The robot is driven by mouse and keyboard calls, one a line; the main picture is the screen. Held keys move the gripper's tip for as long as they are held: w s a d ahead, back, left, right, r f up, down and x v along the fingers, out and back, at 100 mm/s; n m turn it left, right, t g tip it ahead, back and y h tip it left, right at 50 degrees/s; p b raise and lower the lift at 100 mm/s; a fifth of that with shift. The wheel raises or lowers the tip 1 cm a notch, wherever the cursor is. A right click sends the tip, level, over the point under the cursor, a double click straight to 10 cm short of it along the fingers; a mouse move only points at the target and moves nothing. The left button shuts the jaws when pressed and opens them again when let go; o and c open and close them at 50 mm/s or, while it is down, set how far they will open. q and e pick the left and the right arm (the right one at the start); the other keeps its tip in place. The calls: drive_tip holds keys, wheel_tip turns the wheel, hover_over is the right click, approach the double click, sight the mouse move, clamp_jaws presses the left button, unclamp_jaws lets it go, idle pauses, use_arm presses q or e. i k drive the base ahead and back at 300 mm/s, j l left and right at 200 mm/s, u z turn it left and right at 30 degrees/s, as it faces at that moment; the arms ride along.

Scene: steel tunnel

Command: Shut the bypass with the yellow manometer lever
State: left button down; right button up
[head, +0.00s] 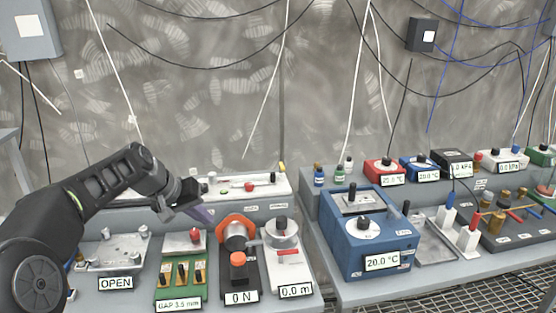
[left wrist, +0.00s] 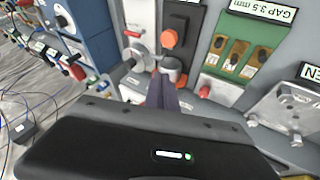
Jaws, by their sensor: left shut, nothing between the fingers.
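The manometer valve block (head: 520,232) stands at the far right of the right bench, with brass fittings. Its yellow lever (head: 494,212) lies roughly level across the fittings, beside a red and a blue lever. I cannot tell from here whether the bypass is open or shut. My left gripper (head: 206,214) is shut and empty over the left bench, close to the orange-rimmed device and far left of the yellow lever. In the left wrist view its shut fingers (left wrist: 163,92) point at the grey cylinder of that device. My right gripper is not in view.
The orange-rimmed device (head: 237,225), a green gap board (head: 180,278) and a plate marked OPEN (head: 105,252) stand on the left bench. A blue 20.0 °C box (head: 370,243) and a grey tray (head: 433,245) lie between my gripper and the valve block.

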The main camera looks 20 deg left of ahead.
sight(281, 168)
drive_tip(key=i, duration=1.15)
